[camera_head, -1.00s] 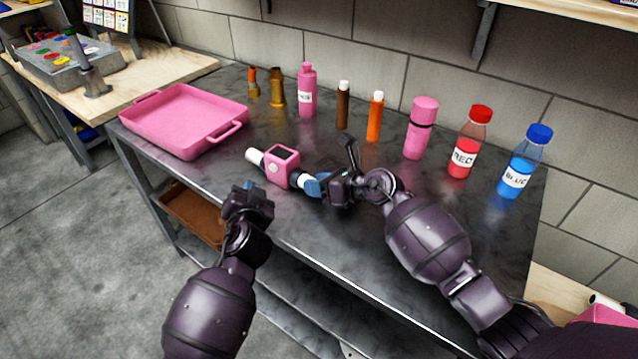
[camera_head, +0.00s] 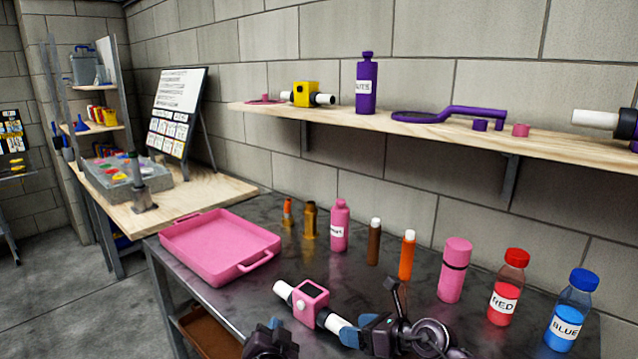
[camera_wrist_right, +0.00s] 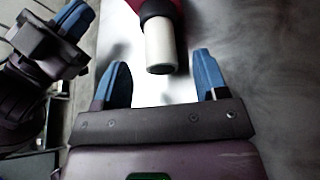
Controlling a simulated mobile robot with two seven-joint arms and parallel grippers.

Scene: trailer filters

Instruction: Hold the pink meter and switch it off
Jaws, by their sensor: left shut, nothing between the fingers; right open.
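The pink meter (camera_head: 311,304), with a square dial face, a round pale knob on its side and white pipe ends, lies on the dark tabletop in the head view. My right gripper (camera_head: 349,334) is at its right end, open. In the right wrist view the meter's white end (camera_wrist_right: 161,48) reaches between the tips of my right gripper's blue fingers (camera_wrist_right: 161,62), with gaps on both sides. My left gripper (camera_head: 274,325) is shut and empty, in front of the meter at the bottom edge of the head view. It also shows at upper left in the wrist view (camera_wrist_right: 77,22).
A pink tray (camera_head: 218,248) stands left of the meter. Several bottles and tubes line the back, including a red bottle (camera_head: 508,288) and a blue bottle (camera_head: 570,312). A wall shelf (camera_head: 420,127) above holds a yellow meter (camera_head: 307,94) and purple items.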

